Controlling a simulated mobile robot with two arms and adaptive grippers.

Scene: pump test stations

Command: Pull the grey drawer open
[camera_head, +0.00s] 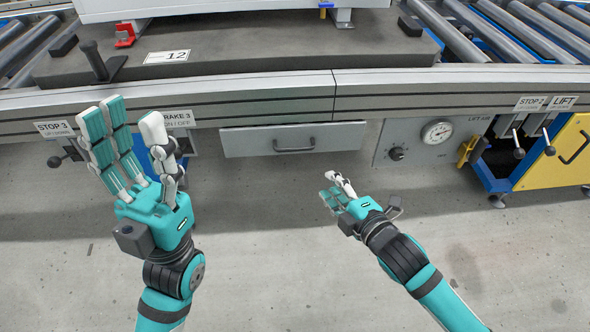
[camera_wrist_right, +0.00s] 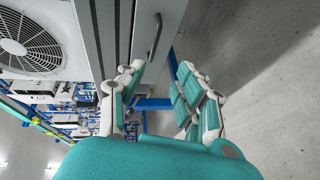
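The grey drawer (camera_head: 240,141) is set under the conveyor's front edge in the middle of the head view and looks closed. Its dark bar handle (camera_head: 294,145) is in the middle of its front; the handle also shows in the right wrist view (camera_wrist_right: 155,36), ahead of the fingers. My right gripper (camera_head: 337,183) is open and empty, below and to the right of the handle and apart from it. In the right wrist view its fingers (camera_wrist_right: 160,88) are spread. My left gripper (camera_head: 130,125) is open and empty, raised left of the drawer with fingers up.
Left are the STOP 3 lever (camera_head: 62,158) and BRAKE 3 label (camera_head: 178,117). Right of the drawer is a panel with a gauge (camera_head: 437,131) and knob (camera_head: 397,153), then STOP 2 and LIFT levers (camera_head: 518,150) and a yellow cabinet (camera_head: 560,150). The floor (camera_head: 300,270) in front is clear.

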